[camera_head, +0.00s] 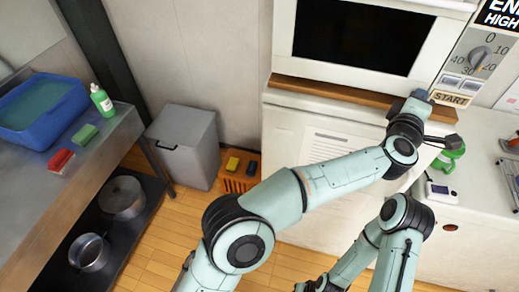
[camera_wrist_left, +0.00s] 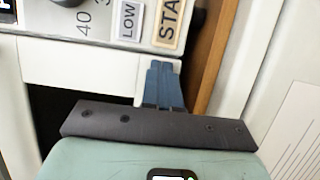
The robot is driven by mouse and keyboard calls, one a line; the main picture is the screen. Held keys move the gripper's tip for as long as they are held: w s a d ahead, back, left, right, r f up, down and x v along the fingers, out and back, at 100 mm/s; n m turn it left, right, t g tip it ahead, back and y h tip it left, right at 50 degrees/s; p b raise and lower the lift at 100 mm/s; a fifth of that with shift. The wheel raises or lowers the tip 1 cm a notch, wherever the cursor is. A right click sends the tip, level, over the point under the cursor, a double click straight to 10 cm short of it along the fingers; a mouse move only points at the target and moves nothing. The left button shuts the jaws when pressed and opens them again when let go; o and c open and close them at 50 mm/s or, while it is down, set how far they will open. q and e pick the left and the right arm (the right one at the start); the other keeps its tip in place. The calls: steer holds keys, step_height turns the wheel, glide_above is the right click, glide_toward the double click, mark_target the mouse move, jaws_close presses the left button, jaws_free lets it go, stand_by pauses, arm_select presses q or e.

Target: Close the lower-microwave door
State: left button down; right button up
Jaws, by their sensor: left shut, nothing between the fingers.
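The lower microwave's white door (camera_head: 281,40) with its dark window (camera_head: 355,35) is at the top of the head view. It looks flush or nearly flush with the front; I cannot tell whether it is fully shut. My left gripper (camera_head: 420,96) is shut and empty, at the door's lower right corner beside the control panel (camera_head: 478,58). In the left wrist view, its blue-grey fingertips (camera_wrist_left: 163,70) are at the white door frame (camera_wrist_left: 85,68), just below the panel; contact is unclear. My right arm shows at the bottom, but its fingers are not visible.
A wooden shelf edge (camera_head: 340,92) runs under the microwave, above a white cabinet (camera_head: 285,130). A white counter (camera_head: 460,190) with small items is at right. A grey bin (camera_head: 185,145), orange crate (camera_head: 240,180) and metal table (camera_head: 60,190) stand at left.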

arm_select(q)
steer(key=shift+w+a+r, duration=0.15)
steer(key=shift+w+r, duration=0.1)
steer(key=shift+w, duration=0.05)
